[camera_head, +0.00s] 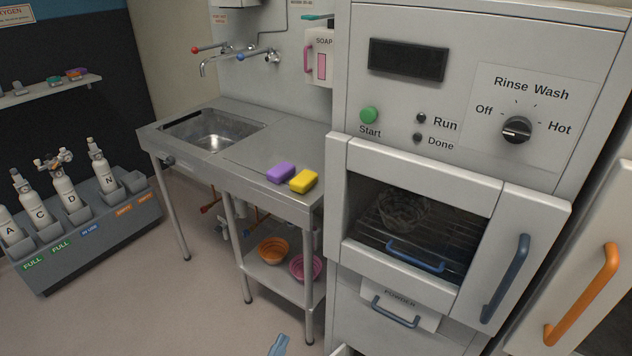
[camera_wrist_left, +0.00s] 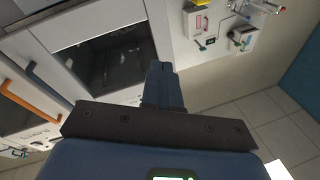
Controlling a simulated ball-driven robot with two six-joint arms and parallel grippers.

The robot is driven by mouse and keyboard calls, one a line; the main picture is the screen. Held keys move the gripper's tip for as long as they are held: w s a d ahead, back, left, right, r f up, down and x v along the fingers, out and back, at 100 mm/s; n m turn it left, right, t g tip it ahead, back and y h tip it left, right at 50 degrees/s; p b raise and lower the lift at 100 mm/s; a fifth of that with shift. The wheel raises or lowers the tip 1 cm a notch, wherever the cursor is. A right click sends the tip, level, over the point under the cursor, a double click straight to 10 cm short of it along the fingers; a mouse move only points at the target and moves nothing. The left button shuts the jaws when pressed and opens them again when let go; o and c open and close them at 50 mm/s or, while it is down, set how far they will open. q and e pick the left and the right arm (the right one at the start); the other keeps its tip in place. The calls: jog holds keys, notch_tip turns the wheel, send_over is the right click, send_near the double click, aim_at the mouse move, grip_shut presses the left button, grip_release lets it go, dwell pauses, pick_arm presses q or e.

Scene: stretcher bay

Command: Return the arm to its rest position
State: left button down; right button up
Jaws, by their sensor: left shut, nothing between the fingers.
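My left gripper (camera_head: 279,346) shows only as a small blue tip at the bottom edge of the head view. In the left wrist view the left gripper (camera_wrist_left: 162,82) points away from the camera, its two blue fingers together with nothing between them. It is apart from the washer (camera_head: 455,60), which stands ahead and to the right in the head view. The washer also shows in the left wrist view (camera_wrist_left: 85,20), tilted. The rest of my left arm is out of the head view. My right gripper is in neither view.
The washer has a dark window, a blue door handle (camera_head: 505,279) and a powder drawer (camera_head: 400,308). An orange handle (camera_head: 582,294) is at the far right. A sink bench (camera_head: 255,165) holds a purple sponge (camera_head: 281,173) and yellow sponge (camera_head: 304,181). Floor is free at lower left.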

pick_arm(q)
jog(key=s+a+r+n+y+p, duration=0.2)
jog(key=s+a+r+n+y, duration=0.1)
jog(key=s+a, duration=0.4)
jog(key=s+a+r+n+y+p, duration=0.2)
jog(key=s+a+r+n+y, duration=0.1)
jog(key=s+a+n, duration=0.3)
jog(key=shift+s+a+r+g+y, duration=0.25)
jog(key=shift+s+a+g+y, duration=0.35)
jog(key=shift+s, duration=0.65)
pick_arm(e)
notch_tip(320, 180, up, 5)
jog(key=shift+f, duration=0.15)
pick_arm(q)
jog(key=shift+d, duration=0.2)
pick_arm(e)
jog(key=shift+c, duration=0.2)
